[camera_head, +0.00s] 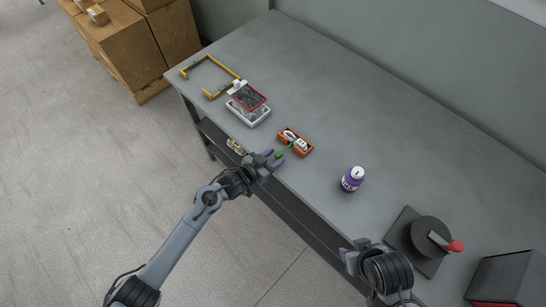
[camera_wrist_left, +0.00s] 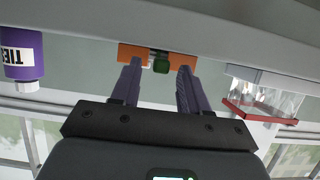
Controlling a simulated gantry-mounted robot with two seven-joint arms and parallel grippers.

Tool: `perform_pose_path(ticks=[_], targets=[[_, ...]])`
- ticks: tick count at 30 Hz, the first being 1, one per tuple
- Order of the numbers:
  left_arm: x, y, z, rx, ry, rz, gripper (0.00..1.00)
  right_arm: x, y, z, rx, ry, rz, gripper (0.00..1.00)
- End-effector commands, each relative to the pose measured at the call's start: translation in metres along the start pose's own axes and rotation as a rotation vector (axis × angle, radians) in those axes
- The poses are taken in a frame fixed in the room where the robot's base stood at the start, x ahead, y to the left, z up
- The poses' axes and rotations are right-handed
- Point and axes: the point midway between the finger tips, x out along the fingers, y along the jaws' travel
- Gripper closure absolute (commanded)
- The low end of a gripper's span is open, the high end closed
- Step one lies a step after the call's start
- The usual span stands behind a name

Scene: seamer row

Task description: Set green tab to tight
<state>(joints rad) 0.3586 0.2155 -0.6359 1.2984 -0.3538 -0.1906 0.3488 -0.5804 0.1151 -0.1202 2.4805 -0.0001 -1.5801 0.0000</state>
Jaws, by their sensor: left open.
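The green tab (camera_head: 280,154) sits at the near side of a small orange box (camera_head: 308,150) close to the table's front edge. In the left wrist view the green tab (camera_wrist_left: 160,66) shows between my fingers, in front of the orange box (camera_wrist_left: 130,50). My left gripper (camera_head: 273,158) is open, with purple fingers pointing at the tab; I cannot tell whether they touch it. My right gripper (camera_head: 347,252) is low at the right, by the table's front edge; its jaws do not show clearly.
A clear container (camera_head: 248,115) and a yellow frame (camera_head: 213,93) lie to the left. A dark round device with a red-knobbed lever (camera_head: 430,235) is at the right. The table's back is clear.

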Motion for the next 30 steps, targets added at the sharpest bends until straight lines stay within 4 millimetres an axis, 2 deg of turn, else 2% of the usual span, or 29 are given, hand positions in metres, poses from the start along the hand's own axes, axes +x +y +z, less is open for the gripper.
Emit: perform_pose_path(ticks=[8,21,27,30], targets=[[-0.011,0.0,0.0,-0.001,-0.001,0.0,0.55,-0.003,0.002,0.0,-0.008,-0.003,0.006,0.57],[-0.081,0.0,-0.001,0.001,-0.001,0.0,0.55,-0.016,0.002,-0.004,-0.007,-0.003,0.006,0.57],[-0.102,0.0,0.001,0.0,-0.001,0.0,0.55,-0.018,0.001,-0.005,-0.003,-0.002,0.002,0.57],[-0.107,0.0,0.0,0.0,0.0,0.0,0.55,-0.018,0.001,-0.006,-0.001,-0.001,0.001,0.57]])
